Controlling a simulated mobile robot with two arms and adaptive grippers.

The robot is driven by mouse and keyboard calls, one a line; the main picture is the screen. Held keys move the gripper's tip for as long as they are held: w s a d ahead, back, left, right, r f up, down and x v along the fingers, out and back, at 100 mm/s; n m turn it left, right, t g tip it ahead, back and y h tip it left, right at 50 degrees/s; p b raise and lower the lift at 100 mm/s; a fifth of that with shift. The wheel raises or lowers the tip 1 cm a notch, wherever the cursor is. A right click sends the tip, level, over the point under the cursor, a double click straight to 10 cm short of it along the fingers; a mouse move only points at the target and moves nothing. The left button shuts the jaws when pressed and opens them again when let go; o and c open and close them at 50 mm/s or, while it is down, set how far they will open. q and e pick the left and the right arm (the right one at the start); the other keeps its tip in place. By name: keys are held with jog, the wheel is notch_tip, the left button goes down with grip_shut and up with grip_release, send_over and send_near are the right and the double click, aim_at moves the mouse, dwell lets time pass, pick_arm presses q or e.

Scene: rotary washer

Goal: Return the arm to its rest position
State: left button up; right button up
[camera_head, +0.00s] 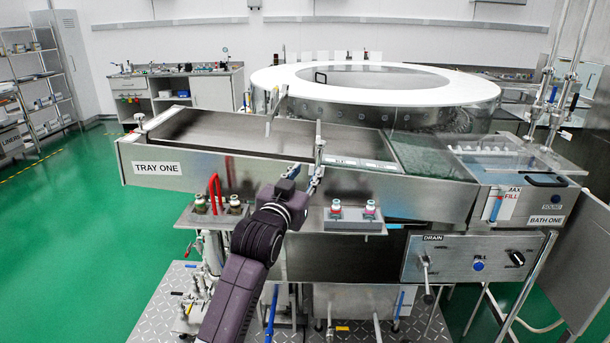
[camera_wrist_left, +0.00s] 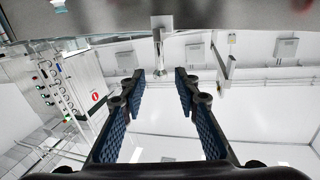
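My left arm (camera_head: 262,235) rises from the bottom of the head view. My left gripper (camera_head: 306,181) is in front of the front wall of the tray marked TRAY ONE (camera_head: 220,172), close to a slim metal post (camera_head: 319,150). I cannot tell from the head view whether it touches the wall or post. My right gripper is in neither view.
A round white-rimmed washer (camera_head: 400,95) stands behind the tray. Green floor (camera_head: 90,240) is clear at the left.

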pick_arm(q)
jog(key=shift+f, duration=0.1)
jog(key=s+a+f+n+g+y, duration=0.1)
jog(key=s+a+f+g+y, duration=0.3)
jog(key=s+f, duration=0.7)
jog(key=s+a+f+n+g+h, duration=0.15)
jog(key=s+a+f, duration=0.55)
jog(key=f, duration=0.8)
jog(key=s+a+f+g+y, duration=0.1)
jog(key=s+a+f+g, duration=0.2)
jog(key=s, duration=0.7)
jog(key=s+a+f+g+y, duration=0.1)
jog(key=s+a+f+g, duration=0.2)
jog(key=s, duration=0.8)
jog(key=s+a+f+g+y, duration=0.15)
jog(key=s+f, duration=0.25)
jog(key=s, duration=0.6)
notch_tip(320, 180, down, 26)
jog(key=s+g+h, duration=0.1)
jog(key=s+g, duration=0.1)
jog(key=s+a+f, duration=0.2)
jog(key=s+f, duration=0.6)
jog(key=s+a+f+g, duration=0.1)
jog(key=s+a+f, duration=0.1)
jog(key=s+f, duration=0.6)
jog(key=shift+s+f, duration=0.35)
jog(key=shift+s, duration=0.35)
